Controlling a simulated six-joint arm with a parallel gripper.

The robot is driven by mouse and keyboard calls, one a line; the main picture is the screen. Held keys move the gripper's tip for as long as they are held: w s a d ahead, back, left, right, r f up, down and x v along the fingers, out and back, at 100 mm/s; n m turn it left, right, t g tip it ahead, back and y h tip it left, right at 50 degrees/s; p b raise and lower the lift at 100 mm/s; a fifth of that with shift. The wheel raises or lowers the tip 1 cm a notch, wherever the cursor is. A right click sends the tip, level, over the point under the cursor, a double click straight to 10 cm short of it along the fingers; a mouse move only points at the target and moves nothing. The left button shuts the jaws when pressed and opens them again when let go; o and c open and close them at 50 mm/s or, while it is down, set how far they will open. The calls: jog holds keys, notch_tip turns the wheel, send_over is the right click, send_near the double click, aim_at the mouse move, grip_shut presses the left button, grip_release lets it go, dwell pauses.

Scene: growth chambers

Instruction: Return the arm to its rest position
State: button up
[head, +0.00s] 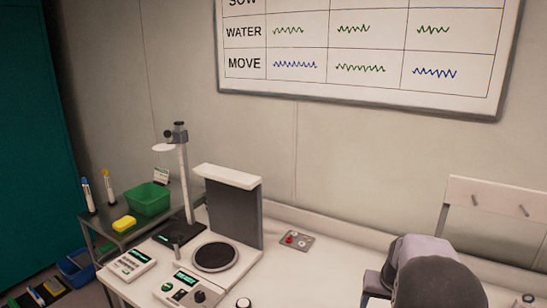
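What looks like part of my own arm, thick rounded grey links, fills the lower right of the head view. My gripper cannot be made out in this view, so whether it is open or holds anything is hidden. The arm links stand in front of the right part of the white bench (325,278).
An instrument with a round dark plate (215,257) and upright back panel stands on the bench, beside a stand with a pole (185,185). A side cart holds a green bin (148,199) and yellow sponge (124,224). A small grey panel with a red button (296,240) lies mid-bench.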

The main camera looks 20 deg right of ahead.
jog(key=s+a+n+g+y, duration=0.1)
jog(key=s+a+n, duration=0.3)
jog(key=a, duration=1.4)
jog(key=s+a+f+n+g, duration=0.2)
jog(key=s+a+f, duration=0.1)
jog(key=s+a, duration=0.85)
notch_tip(320, 180, up, 8)
jog(key=t+y+p, duration=0.1)
jog(key=p, duration=0.6)
jog(key=w+a+f+m+t+y+b, duration=0.1)
jog(key=w+a+f+m+b, duration=0.1)
jog(key=w+a, duration=0.15)
jog(key=w+a+f+m+t+y+b, duration=0.1)
jog(key=w+a+f+m+t+b, duration=0.15)
jog(key=f+b, duration=0.85)
jog(key=w+a+f+m+t+b, duration=0.1)
jog(key=w+a+f+b, duration=0.15)
jog(key=f+b, duration=0.9)
jog(key=s+d+f+n+g+h+b, duration=0.1)
jog(key=s+d+f+b, duration=0.3)
jog(key=f+b, duration=0.5)
jog(key=s+d+f+n+g+h+b, duration=0.1)
jog(key=s+d+f+n+g+b, duration=0.3)
jog(key=f+b, duration=0.5)
jog(key=shift+s+d+f+n+h+b, duration=0.35)
jog(key=shift+s+d+f, duration=0.25)
jog(key=shift+s+d, duration=0.3)
